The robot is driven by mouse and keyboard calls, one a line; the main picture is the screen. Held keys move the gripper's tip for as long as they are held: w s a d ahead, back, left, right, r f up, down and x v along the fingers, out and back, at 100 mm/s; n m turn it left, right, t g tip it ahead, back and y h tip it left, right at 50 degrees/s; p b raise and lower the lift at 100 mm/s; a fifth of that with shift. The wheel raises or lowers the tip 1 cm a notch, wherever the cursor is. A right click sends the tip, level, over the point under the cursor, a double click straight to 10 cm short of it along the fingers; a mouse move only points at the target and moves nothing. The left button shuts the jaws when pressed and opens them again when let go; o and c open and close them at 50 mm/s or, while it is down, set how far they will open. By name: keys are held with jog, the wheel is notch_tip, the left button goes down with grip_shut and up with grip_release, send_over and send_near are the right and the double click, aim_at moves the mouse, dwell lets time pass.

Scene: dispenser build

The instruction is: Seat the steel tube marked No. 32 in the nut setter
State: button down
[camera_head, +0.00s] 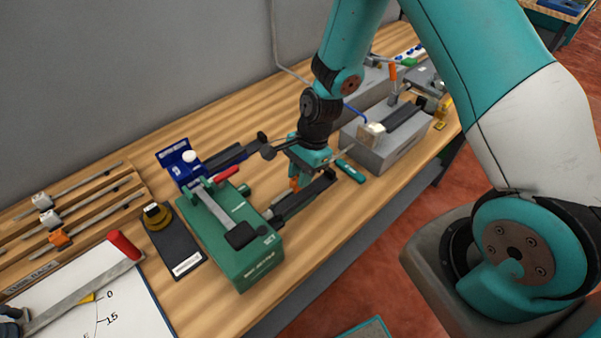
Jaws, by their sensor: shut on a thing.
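My gripper (305,168) is low over the bench, just right of the green nut setter (262,262), and is shut on a thin steel tube (343,155). Only a short piece of the tube shows, on the gripper's right side; the rest is hidden by the gripper. A white block (373,129) lies in line with it; I cannot tell whether it is the tube's tag. No number on the tube can be read. The nut setter has a red handle (226,173) and a black clamp pad on top. I cannot tell whether the tube touches it.
A tube rack (133,187) at the left holds several tubes with white and orange blocks. A blue fixture (178,157) stands behind the nut setter, and a dark plate (172,243) lies to its left. A grey machine (388,150) stands at the right. A white angle sheet (105,310) lies front left.

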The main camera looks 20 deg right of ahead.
aim_at(288, 191)
jog(key=shift+f, duration=0.25)
jog(key=shift+f+b, duration=0.7)
jog(key=shift+f, duration=0.05)
jog(key=shift+f+b, duration=0.4)
jog(key=shift+f, duration=0.3)
dwell(0.6)
jog(key=shift+a, duration=0.3)
jog(key=shift+s+a, duration=0.3)
jog(key=shift+a, duration=0.55)
jog(key=shift+s+a, duration=0.3)
jog(key=shift+a, duration=0.5)
jog(key=c, duration=0.6)
grip_release()
jog(key=shift+r, duration=0.15)
